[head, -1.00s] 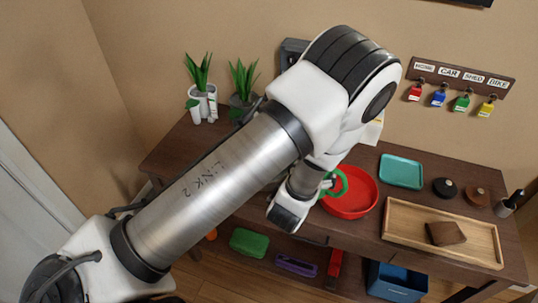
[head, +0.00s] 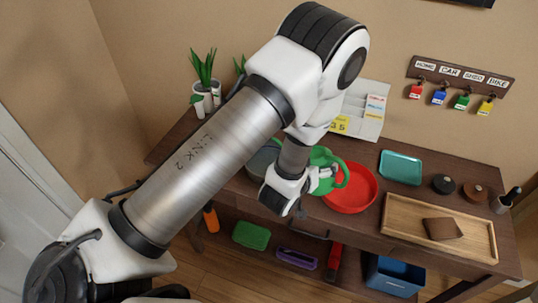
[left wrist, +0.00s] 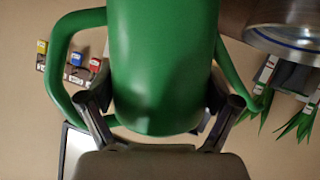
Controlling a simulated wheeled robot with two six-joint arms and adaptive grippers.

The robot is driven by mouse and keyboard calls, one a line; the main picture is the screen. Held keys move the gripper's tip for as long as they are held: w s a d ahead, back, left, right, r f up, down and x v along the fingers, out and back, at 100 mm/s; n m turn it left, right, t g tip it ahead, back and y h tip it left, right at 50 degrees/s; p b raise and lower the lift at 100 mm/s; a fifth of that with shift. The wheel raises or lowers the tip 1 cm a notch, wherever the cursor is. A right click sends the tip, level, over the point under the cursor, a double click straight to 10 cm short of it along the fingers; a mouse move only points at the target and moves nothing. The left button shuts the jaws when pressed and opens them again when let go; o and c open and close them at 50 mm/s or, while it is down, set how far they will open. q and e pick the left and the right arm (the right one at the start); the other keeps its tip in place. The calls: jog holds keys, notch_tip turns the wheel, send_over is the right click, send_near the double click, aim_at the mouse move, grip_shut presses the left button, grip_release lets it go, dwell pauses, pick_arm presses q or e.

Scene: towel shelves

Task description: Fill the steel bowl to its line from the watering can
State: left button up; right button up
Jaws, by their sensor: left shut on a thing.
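The green watering can (head: 326,158) is held above the table in the head view, partly hidden by my left arm. My left gripper (head: 312,183) is shut on it. In the left wrist view the can's body (left wrist: 163,70) fills the middle between the fingers (left wrist: 165,108), with its looped handle at the left. The steel bowl (head: 262,160) is beside the can, to its left, mostly hidden behind my arm. In the left wrist view the bowl (left wrist: 285,22) is at the top right, with a blue line along it. The water level cannot be seen. My right gripper is out of view.
A red round dish (head: 352,192) is just right of the can. A teal tray (head: 401,168) and a wooden tray (head: 392,216) with a brown item (head: 442,229) lie farther right. Potted plants (head: 203,80) stand at the back left.

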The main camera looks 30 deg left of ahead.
pick_arm(q)
jog(key=shift+w+r, duration=0.1)
jog(key=shift+s+a+r+n+h, duration=0.15)
jog(key=shift+s+n+h, duration=0.2)
jog(key=shift+s, duration=0.3)
jog(key=shift+w+f, duration=0.3)
jog(key=shift+w, duration=0.35)
jog(key=shift+s+r, duration=0.25)
jog(key=shift+s, duration=0.4)
jog(key=shift+w+f, duration=0.3)
jog(key=shift+w, duration=0.3)
jog(key=shift+s+d+r+m+y, duration=0.3)
jog(key=shift+d+m+y, duration=0.15)
jog(key=shift+m, duration=0.2)
jog(key=shift+f+m+y+b, duration=0.4)
jog(key=shift+m+y+b, duration=0.3)
jog(key=shift+b, duration=0.3)
jog(key=shift+w+a+f, duration=0.1)
jog(key=shift+a+f, duration=0.05)
jog(key=shift+f, duration=0.05)
jog(key=shift+a+r, duration=0.1)
jog(key=shift+a, duration=0.1)
jog(key=shift+d+r, duration=0.1)
jog(key=shift+d, duration=0.05)
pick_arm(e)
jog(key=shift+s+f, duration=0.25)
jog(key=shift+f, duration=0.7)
